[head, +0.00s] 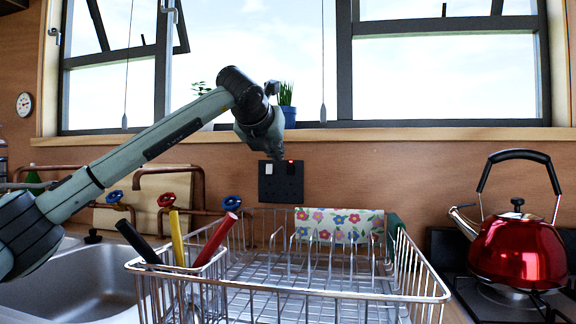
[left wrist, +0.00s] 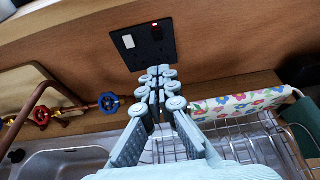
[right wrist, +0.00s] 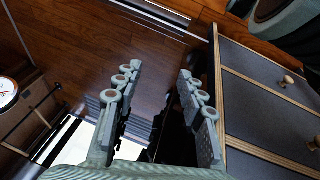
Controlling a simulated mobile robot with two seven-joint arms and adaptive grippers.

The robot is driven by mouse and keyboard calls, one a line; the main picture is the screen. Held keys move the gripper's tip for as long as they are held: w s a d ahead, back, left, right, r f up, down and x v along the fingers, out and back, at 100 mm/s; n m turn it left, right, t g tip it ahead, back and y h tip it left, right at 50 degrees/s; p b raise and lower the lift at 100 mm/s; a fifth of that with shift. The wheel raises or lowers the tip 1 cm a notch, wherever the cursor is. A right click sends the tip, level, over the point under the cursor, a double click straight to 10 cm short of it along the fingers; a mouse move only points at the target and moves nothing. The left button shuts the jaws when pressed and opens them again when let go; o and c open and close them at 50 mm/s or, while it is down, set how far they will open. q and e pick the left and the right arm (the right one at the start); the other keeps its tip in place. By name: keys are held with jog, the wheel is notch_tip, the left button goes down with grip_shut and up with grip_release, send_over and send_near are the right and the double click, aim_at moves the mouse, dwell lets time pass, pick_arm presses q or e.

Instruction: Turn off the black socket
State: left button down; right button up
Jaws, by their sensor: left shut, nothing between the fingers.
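The black socket (head: 281,188) is fixed to the wooden wall below the window, behind the dish rack. It also shows in the left wrist view (left wrist: 146,52). It has a white switch at its upper left and a small red patch at its upper right. My left gripper (head: 278,156) is shut and empty, its fingertips pointing at the wall near the socket's top edge in the head view. In the left wrist view its closed tips sit just below the socket; I cannot tell whether they touch. My right gripper (right wrist: 160,70) is open and empty, away from the socket.
A wire dish rack (head: 300,284) with utensils and a floral item stands before the socket. Taps with red and blue handles (head: 166,199) and a sink (head: 80,283) are left. A red kettle (head: 518,247) is right. Potted plants (head: 287,105) stand on the sill above.

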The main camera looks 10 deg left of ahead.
pick_arm(q)
jog(key=p, duration=0.2)
send_near(291, 169)
notch_tip(291, 169, down, 2)
jog(key=w+p, duration=0.2)
jog(key=w, duration=0.3)
jog(key=shift+w+f, duration=0.1)
jog(key=shift+f, duration=0.1)
jog(key=shift+w+f, duration=0.1)
jog(key=shift+w, duration=0.25)
pick_arm(e)
jog(key=s+a+x, duration=0.1)
jog(key=x, duration=0.9)
jog(key=shift+a+f+y, duration=0.3)
jog(key=shift+a+f, duration=0.15)
jog(key=shift+a, duration=0.1)
jog(key=shift+a, duration=0.1)
